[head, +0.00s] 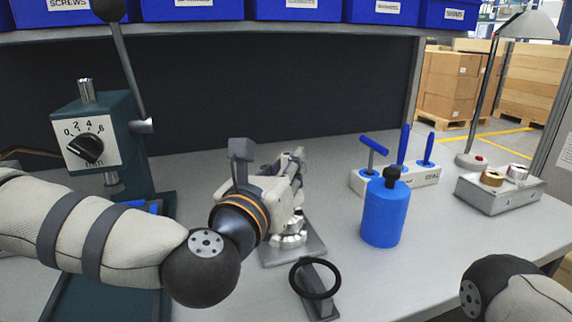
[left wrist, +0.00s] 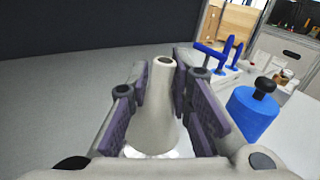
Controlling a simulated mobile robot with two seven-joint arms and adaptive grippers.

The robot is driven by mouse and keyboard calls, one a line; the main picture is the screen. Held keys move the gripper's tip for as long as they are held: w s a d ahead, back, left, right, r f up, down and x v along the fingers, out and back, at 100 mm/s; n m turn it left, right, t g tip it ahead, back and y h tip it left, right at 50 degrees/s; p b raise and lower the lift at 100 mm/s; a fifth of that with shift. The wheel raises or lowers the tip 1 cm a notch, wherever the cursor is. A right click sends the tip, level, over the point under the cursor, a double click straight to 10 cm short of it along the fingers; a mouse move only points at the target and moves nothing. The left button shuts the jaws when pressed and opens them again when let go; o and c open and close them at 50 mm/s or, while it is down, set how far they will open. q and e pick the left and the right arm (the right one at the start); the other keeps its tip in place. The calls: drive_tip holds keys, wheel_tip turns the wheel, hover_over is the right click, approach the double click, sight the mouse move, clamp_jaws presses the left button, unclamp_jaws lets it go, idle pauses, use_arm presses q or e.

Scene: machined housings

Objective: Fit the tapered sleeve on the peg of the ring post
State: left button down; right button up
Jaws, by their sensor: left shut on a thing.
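My left gripper (head: 292,172) is above a metal plate (head: 303,253) in the middle of the bench. In the left wrist view, its fingers (left wrist: 163,100) are shut on the tapered sleeve (left wrist: 158,107), a pale, upright cone with a narrow, open top. The gripper mostly hides the sleeve in the head view. A stepped, shiny round piece (head: 288,240) stands on the plate just below the gripper. I cannot tell whether the sleeve touches it. A black ring (head: 294,283) sits at a grey bar in front; which piece is the ring post is unclear. My right gripper is out of view.
A blue bottle (head: 384,217) with a black cap stands to the right. Behind it is a white rack (head: 424,178) with blue-handled tools. A grey box (head: 500,193) and a lamp (head: 487,95) are farther right. A green press (head: 128,153) stands at the left, near my left arm.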

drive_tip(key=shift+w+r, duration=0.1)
use_arm(q)
drive_tip(key=shift+f+b, duration=0.6)
drive_tip(key=shift+f, duration=0.95)
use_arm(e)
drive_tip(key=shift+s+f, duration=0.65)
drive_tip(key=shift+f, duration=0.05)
use_arm(q)
drive_tip(key=c, duration=1.4)
unclamp_jaws()
drive_tip(key=v, duration=0.7)
drive_tip(key=shift+s, duration=0.25)
drive_tip(key=shift+a+r, duration=0.1)
